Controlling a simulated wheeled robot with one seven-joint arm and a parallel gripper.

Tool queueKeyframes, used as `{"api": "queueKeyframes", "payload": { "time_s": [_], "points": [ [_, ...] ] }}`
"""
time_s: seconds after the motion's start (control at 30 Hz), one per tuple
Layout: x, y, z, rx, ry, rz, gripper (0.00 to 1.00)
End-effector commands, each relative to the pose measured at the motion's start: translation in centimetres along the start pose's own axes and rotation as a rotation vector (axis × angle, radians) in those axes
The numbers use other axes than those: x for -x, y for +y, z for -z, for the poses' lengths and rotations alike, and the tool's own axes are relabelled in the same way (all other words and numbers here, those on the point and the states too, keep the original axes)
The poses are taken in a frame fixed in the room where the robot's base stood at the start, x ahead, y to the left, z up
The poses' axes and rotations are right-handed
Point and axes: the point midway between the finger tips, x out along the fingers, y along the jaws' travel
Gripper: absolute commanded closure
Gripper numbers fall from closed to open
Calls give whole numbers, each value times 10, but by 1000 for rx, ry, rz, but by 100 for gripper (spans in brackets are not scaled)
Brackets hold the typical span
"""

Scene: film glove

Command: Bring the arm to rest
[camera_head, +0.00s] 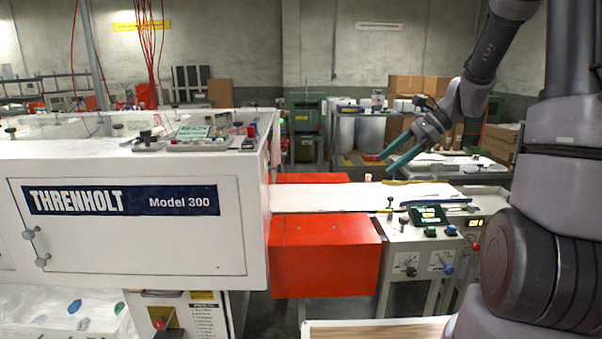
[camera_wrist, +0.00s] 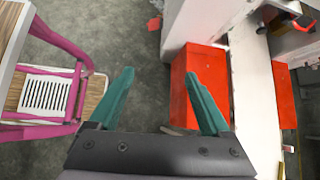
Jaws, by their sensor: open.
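My gripper (camera_head: 387,163) has two teal fingers and hangs in the air over the white conveyor bed (camera_head: 335,196) in the head view, pointing down and to the left. Its fingers stand apart with nothing between them. In the wrist view my gripper (camera_wrist: 159,74) also shows open and empty, with bare grey floor behind the gap. My arm comes in from the upper right of the head view. The right finger overlaps a red box (camera_wrist: 209,75) in the wrist view; whether they are close cannot be told.
A white Threnholt machine (camera_head: 140,262) fills the left of the head view. A red housing (camera_head: 325,258) and a control panel (camera_head: 425,262) flank the conveyor bed. A pink-framed wooden rack (camera_wrist: 66,60) stands at left in the wrist view. Cardboard boxes (camera_head: 408,88) are stacked behind.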

Motion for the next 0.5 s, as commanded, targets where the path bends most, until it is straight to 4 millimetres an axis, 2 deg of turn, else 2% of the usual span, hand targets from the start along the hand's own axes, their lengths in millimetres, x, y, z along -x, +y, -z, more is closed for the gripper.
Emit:
{"api": "queueKeyframes", "payload": {
  "time_s": [0.03, 0.2, 0.5],
  "points": [
    [10, 11, -17, 97, 57, -2, 18],
    [38, 48, -53, 402, 237, -14, 18],
    [91, 115, -96, 918, 545, -4, 18]
  ]
}}
